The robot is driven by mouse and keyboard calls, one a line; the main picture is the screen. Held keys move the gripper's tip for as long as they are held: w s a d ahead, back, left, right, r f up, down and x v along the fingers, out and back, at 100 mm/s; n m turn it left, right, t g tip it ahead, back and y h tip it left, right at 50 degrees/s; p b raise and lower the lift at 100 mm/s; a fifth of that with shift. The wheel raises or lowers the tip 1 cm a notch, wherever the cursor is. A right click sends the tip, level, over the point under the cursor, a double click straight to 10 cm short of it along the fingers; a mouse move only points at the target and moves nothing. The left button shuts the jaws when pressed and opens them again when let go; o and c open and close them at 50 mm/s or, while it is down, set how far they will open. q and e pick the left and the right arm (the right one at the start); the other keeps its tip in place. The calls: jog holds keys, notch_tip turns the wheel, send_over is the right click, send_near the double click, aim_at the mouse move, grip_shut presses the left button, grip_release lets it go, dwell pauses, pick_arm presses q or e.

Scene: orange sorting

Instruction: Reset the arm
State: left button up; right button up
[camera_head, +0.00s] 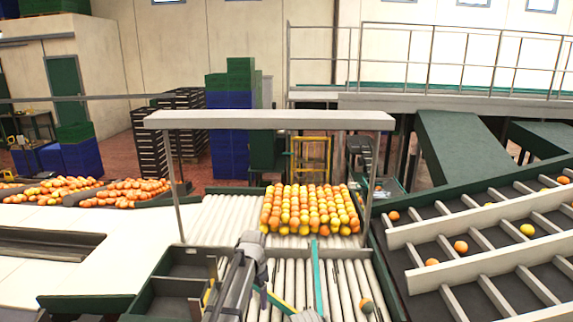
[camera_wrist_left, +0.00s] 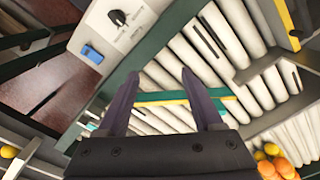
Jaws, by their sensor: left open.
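My left gripper (camera_head: 255,252) is over the near roller conveyor (camera_head: 288,275), reaching up from the bottom of the head view. In the left wrist view, its two dark fingers (camera_wrist_left: 160,74) stand apart with nothing held between them. White rollers (camera_wrist_left: 185,65) and a yellow and teal bar (camera_wrist_left: 165,97) show beyond the fingers. In the head view, a teal divider (camera_head: 317,275) runs along the rollers. My right gripper cannot be made out in either view.
A block of oranges (camera_head: 310,208) sits beyond a white overhead frame (camera_head: 270,119). A sloped, divided conveyor (camera_head: 470,245) with scattered oranges is at right. More oranges (camera_head: 60,188) are piled at left.

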pick_arm(q)
jog(key=shift+n+y, duration=0.3)
jog(key=shift+n, duration=0.6)
jog(key=s+d+f+b, duration=0.1)
jog(key=s+f+b, duration=0.2)
jog(key=s, duration=0.1)
jog(key=s+d+f+b, duration=0.1)
jog(key=s+f+b, duration=0.2)
jog(key=s+f, duration=0.1)
jog(key=s+d+f+b, duration=0.1)
jog(key=s+f+b, duration=0.2)
jog(key=s, duration=0.1)
jog(key=shift+f+b, duration=0.3)
jog(key=shift+b, duration=0.05)
jog(key=s+f+n+b, duration=0.2)
jog(key=s+f+b, duration=0.9)
jog(key=s, duration=0.5)
jog(key=shift+d+n+y, duration=0.3)
jog(key=shift+n, duration=0.1)
